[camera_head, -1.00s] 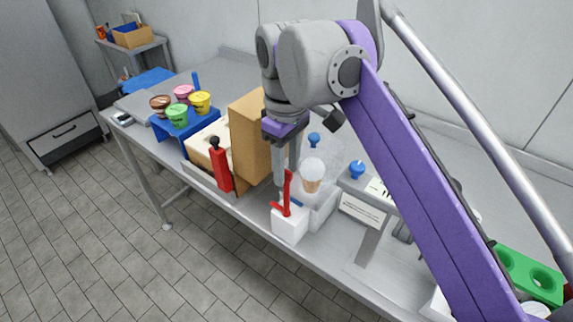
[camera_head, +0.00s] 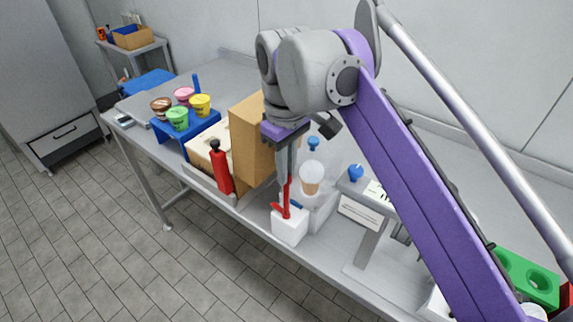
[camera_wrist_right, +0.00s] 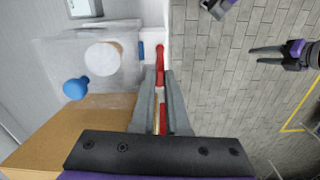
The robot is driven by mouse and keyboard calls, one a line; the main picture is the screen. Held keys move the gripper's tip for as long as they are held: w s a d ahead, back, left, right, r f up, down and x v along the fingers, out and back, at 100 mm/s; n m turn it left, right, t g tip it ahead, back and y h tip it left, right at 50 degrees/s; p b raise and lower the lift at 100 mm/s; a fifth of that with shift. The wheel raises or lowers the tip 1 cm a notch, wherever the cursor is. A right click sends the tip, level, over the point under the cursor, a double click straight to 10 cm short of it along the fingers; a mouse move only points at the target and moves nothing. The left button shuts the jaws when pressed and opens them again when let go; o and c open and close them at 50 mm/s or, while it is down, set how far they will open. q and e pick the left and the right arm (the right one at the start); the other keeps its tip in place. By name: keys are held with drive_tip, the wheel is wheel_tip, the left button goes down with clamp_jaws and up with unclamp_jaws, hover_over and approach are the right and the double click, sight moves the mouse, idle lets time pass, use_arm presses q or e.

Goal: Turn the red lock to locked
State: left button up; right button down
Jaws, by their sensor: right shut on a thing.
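The red lock (camera_head: 286,212) has an upright red lever on a white block (camera_head: 289,232) at the table's front edge. In the right wrist view the red lever (camera_wrist_right: 160,66) shows between and just beyond my finger tips. My right gripper (camera_head: 287,180) comes down from above and is shut on the upper part of the lever; its fingers hide some of it. In the right wrist view this gripper (camera_wrist_right: 160,88) points along the lever. My left gripper (camera_wrist_right: 266,55) shows at the right of the right wrist view, over the floor, empty with its fingers apart.
A clear box with a cone cup (camera_head: 311,181) stands right behind the lock. A tall cardboard box (camera_head: 251,143) and a red bottle-like handle (camera_head: 221,168) stand to the left. Colored cups (camera_head: 177,119) sit on a blue stand farther left.

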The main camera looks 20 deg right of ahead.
drive_tip(key=m+p, duration=0.2)
drive_tip(key=m, duration=0.1)
drive_tip(key=shift+r, duration=0.2)
drive_tip(key=m+p, duration=0.3)
drive_tip(key=m, duration=0.2)
drive_tip(key=m+p, duration=0.2)
drive_tip(key=m, duration=0.2)
use_arm(q)
wheel_tip(320, 180, up, 10)
drive_tip(key=w+p, duration=0.1)
drive_tip(key=w, duration=0.1)
drive_tip(key=shift+f, duration=0.2)
use_arm(e)
drive_tip(key=m, duration=0.4)
drive_tip(key=shift+m, duration=0.3)
drive_tip(key=shift+f, duration=0.1)
drive_tip(key=c, duration=0.9)
unclamp_jaws()
use_arm(q)
drive_tip(key=shift+w+r+t+p, duration=0.15)
drive_tip(key=shift+r+p, duration=0.2)
drive_tip(key=shift+r, duration=0.05)
drive_tip(key=shift+w+r+t+p, duration=0.1)
drive_tip(key=shift+r+t+p, duration=0.05)
drive_tip(key=shift+r+p, duration=0.2)
use_arm(e)
wheel_tip(320, 180, up, 11)
drive_tip(key=shift+f, duration=0.15)
